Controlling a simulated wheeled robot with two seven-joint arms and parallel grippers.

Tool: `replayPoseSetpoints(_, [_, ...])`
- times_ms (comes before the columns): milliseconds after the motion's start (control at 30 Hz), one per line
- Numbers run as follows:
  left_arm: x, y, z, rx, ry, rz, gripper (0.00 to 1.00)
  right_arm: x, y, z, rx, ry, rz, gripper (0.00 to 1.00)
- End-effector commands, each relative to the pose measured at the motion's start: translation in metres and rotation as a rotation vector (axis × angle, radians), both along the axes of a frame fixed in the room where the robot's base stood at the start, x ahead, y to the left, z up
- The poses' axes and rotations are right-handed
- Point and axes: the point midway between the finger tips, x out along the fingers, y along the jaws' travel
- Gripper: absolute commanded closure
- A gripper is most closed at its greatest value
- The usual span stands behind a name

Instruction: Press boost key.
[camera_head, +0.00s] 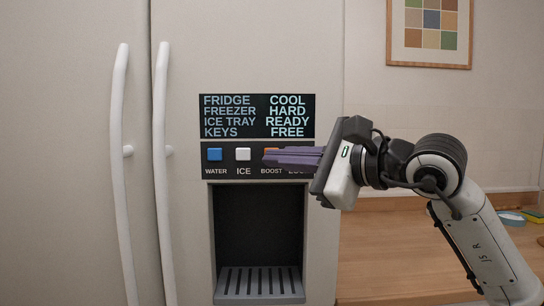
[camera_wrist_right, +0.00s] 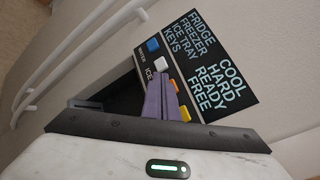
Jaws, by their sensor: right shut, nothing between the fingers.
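The orange boost key (camera_head: 271,150) is on the dark key strip of a white fridge door, mostly behind my right gripper. In the right wrist view, the orange key (camera_wrist_right: 173,85) shows beside the fingers. My right gripper (camera_head: 268,157) is shut and empty, its purple fingers pointing left across the strip at the boost key. I cannot tell whether the tips touch it. The blue water key (camera_head: 214,154) and white ice key (camera_head: 243,154) are to its left. A yellow key (camera_wrist_right: 185,114) shows only in the wrist view. My left gripper is not in view.
A display (camera_head: 257,116) above the keys reads fridge cool, freezer hard, ice tray ready, keys free. Below is a dark dispenser recess with a slatted tray (camera_head: 259,299). Two long white door handles (camera_head: 164,170) stand at left. A wooden counter (camera_head: 385,250) is at right.

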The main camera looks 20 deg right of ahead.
Motion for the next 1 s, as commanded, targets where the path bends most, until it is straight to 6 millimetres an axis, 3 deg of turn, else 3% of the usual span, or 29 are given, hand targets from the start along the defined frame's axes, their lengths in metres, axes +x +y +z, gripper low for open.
replayPoseSetpoints(500, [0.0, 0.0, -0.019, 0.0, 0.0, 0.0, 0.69, -0.048, 0.014, -0.001, 0.0, -0.002, 0.0, 1.0])
replayPoseSetpoints(1000, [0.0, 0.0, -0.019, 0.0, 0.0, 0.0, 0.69, -0.054, 0.015, 0.0, 0.001, 0.0, 0.0, 1.0])
